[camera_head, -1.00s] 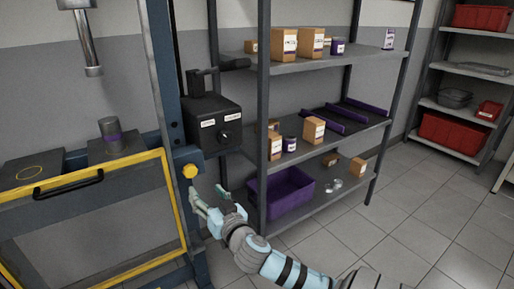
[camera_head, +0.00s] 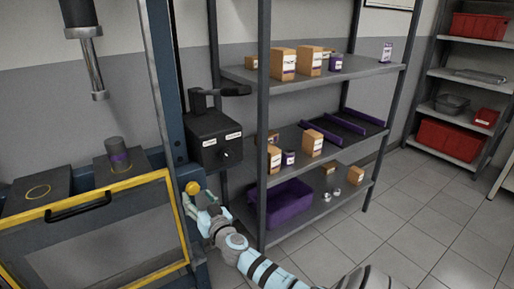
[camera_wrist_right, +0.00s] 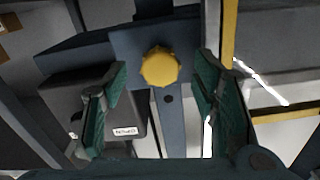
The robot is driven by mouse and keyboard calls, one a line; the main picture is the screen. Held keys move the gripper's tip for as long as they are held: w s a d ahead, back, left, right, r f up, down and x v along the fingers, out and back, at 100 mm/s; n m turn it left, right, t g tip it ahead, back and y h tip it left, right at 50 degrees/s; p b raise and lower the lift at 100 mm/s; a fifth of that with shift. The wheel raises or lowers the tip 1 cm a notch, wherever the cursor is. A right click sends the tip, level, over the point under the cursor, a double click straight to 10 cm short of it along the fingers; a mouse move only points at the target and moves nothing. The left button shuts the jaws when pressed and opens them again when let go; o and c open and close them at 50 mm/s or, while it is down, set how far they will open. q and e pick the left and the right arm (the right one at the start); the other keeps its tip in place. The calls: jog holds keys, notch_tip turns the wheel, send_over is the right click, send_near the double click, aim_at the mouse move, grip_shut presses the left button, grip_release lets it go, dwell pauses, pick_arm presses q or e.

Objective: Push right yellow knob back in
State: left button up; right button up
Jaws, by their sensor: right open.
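The yellow knob (camera_head: 192,187) sits on the blue post of the press frame, just right of the yellow-edged guard. In the right wrist view the yellow knob (camera_wrist_right: 160,67) shows face-on, between and beyond the two green-padded fingers. My right gripper (camera_head: 203,202) is just below and in front of the knob in the head view. In the right wrist view my right gripper (camera_wrist_right: 158,95) is open, with clear space between each finger and the knob. Whether anything touches the knob cannot be told. My left gripper is in neither view.
A black control box (camera_head: 214,136) with white labels is mounted on the post above the knob. The yellow-framed guard (camera_head: 95,188) stands close on the left. A grey shelf rack with boxes and a purple bin (camera_head: 283,204) stands to the right. The floor at right is open.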

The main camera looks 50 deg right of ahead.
jog(key=b+v, duration=0.1)
jog(key=v, duration=1.4)
pick_arm(q)
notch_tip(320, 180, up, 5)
jog(key=p, duration=0.5)
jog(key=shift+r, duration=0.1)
pick_arm(e)
jog(key=s+f+n+g+y, duration=0.1)
jog(key=s+f+g, duration=0.3)
jog(key=f, duration=0.9)
jog(key=s+f+n+g, duration=0.2)
jog(key=s+f+g, duration=0.3)
jog(key=f, duration=0.8)
jog(key=s, duration=0.2)
jog(key=shift+s+d+y, duration=0.25)
jog(key=shift+s+y, duration=0.05)
jog(key=shift+y, duration=0.1)
